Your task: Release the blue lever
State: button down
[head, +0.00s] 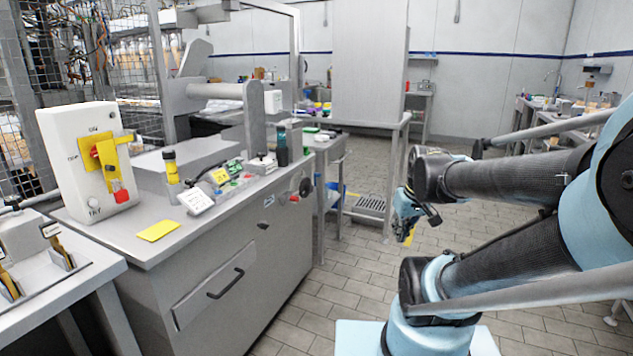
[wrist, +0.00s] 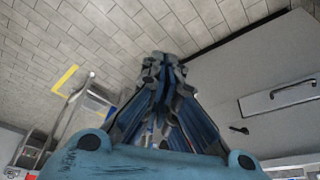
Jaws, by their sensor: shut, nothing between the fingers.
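I cannot make out a blue lever in either view. The white switch box (head: 78,170) on the grey counter carries a yellow lever plate (head: 108,160) with a red tip and a red knob. My gripper (head: 410,228) hangs in the open aisle right of the counter, well apart from the box. In the wrist view its fingers (wrist: 163,68) come together at the tips and are shut, with nothing held.
The grey counter (head: 215,225) has a drawer with a dark handle, a yellow pad (head: 158,230), a black-and-yellow cylinder (head: 171,166) and a small button panel (head: 222,185). A side table (head: 325,143) stands behind it. The tiled floor between counter and arm is free.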

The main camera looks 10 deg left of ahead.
jog(key=w+a+r+n+t+y, duration=0.2)
jog(key=w+a+n, duration=0.25)
jog(key=w, duration=0.65)
jog(key=w+a+r+n+t+y, duration=0.1)
jog(key=w+a+n+t, duration=0.15)
jog(key=w+a, duration=0.55)
jog(key=w+a+r+n+t+y, duration=0.1)
jog(key=w+a+r+n+y, duration=0.2)
jog(key=w, duration=1)
jog(key=w+a+f+n+t, duration=0.3)
jog(key=w+a+f+n, duration=0.1)
jog(key=w, duration=0.4)
jog(key=w+a+f+n+t, duration=0.3)
jog(key=w+a+f+n, duration=0.1)
jog(key=w+f, duration=0.5)
jog(key=shift+w+a, duration=0.25)
jog(key=shift+a, duration=0.6)
send_near(316, 177)
jog(key=w+a, duration=0.1)
jog(key=w, duration=0.1)
jog(key=w+a, duration=0.1)
jog(key=a, duration=0.1)
jog(key=shift+w+a+r, duration=0.3)
jog(key=shift+w+r, duration=0.1)
